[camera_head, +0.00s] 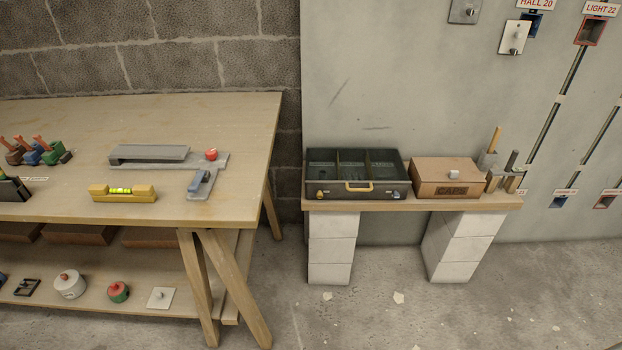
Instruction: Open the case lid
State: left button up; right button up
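A dark green case (357,189) stands on a low plank shelf (430,204) against the grey wall. Its front carries a yellow handle and small latches near its ends. Dark compartments with dividers show above its front, with no lid over them. Whether the panel behind them is a raised lid or the case's back wall, I cannot tell. Neither of my grippers is in view, and nothing touches the case.
White blocks (331,247) hold up the plank. A workbench (236,117) with a yellow level (123,195) is at left. The floor in front is mostly clear.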

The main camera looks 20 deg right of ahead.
aim_at(347, 181)
jog(key=z, duration=0.2)
jog(key=i, duration=0.9)
jog(key=z, duration=0.65)
